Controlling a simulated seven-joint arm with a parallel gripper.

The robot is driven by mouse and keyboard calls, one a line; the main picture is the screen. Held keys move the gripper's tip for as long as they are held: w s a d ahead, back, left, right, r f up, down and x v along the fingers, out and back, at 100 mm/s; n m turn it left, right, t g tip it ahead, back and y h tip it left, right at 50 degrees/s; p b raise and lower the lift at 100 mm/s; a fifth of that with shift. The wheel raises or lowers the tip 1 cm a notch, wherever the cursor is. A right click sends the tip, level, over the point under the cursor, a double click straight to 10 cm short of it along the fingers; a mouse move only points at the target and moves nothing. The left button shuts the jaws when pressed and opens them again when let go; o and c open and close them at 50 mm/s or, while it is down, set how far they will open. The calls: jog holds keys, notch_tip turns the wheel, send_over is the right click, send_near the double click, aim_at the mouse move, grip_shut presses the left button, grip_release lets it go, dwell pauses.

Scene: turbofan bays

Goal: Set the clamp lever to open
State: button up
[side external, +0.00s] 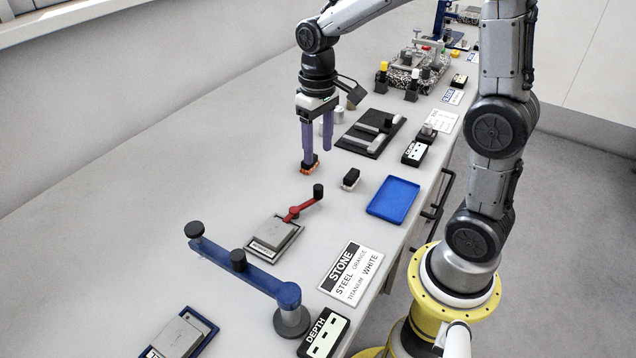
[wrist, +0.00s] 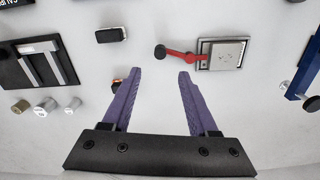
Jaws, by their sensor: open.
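The likely clamp lever is a red lever (side external: 302,209) with a black knob (side external: 318,190) at its free end. It joins a grey plate fixture (side external: 273,240) on the table and points away from it, toward the upper right in the side view. In the wrist view the red lever (wrist: 182,54) runs left from the fixture (wrist: 221,55), ahead of the fingertips. My gripper (side external: 318,152) has purple fingers and points down, beyond the lever in the side view. In the wrist view my gripper (wrist: 160,72) is open with nothing between its fingers.
A small orange-and-black piece (side external: 310,169) is beside or under one finger; contact is unclear. A small black block (side external: 351,179), a blue tray (side external: 395,198) and a black railed plate (side external: 370,135) are nearby. A blue swing arm (side external: 250,274) stands nearer the camera. The table's left side is clear.

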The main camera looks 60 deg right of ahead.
aim_at(318, 186)
notch_tip(318, 186, down, 10)
jog(key=shift+f, duration=0.2)
jog(key=shift+c, duration=0.3)
grip_shut()
dwell(1.3)
